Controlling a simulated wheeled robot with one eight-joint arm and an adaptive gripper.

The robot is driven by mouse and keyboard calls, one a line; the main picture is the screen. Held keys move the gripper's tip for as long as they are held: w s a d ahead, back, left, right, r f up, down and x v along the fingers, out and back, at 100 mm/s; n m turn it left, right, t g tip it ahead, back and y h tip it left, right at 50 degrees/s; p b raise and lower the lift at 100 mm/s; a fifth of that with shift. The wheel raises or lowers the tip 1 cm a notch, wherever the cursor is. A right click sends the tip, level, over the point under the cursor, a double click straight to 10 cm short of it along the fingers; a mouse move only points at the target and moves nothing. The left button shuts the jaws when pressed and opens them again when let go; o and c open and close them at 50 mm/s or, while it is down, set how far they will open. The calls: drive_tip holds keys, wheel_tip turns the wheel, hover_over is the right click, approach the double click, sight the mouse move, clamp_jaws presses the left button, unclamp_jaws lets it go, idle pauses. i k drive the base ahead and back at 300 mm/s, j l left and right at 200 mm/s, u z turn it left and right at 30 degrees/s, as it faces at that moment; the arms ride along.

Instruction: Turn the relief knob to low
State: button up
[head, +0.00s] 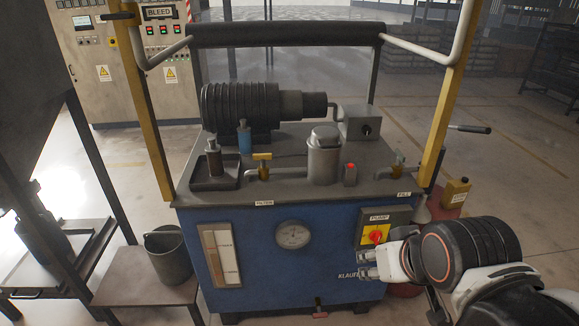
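The blue hydraulic unit (262,268) stands in the middle of the head view, with a grey top. No knob on it carries a readable "relief" or "low" label. A grey block (354,120) at the back right of the top has a small dark round part (367,130) on its front face; I cannot tell whether this is the relief knob. A red rotary switch (376,236) on a yellow plate sits under the "PUMP" label on the front. My gripper (361,264) is at the front right, just below this switch. Its fingers point left, apart and empty.
A motor (240,105), a capped canister (324,155), a red button (349,174) and brass-coloured valves (262,163) crowd the top. Yellow posts and a padded bar (287,33) frame it. A bucket (167,254) stands on a low bench at left.

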sight(367, 129)
drive_tip(key=i+j+z, duration=0.1)
drive_tip(key=z, duration=0.3)
drive_tip(key=i+j+z, duration=0.45)
drive_tip(key=z, duration=0.3)
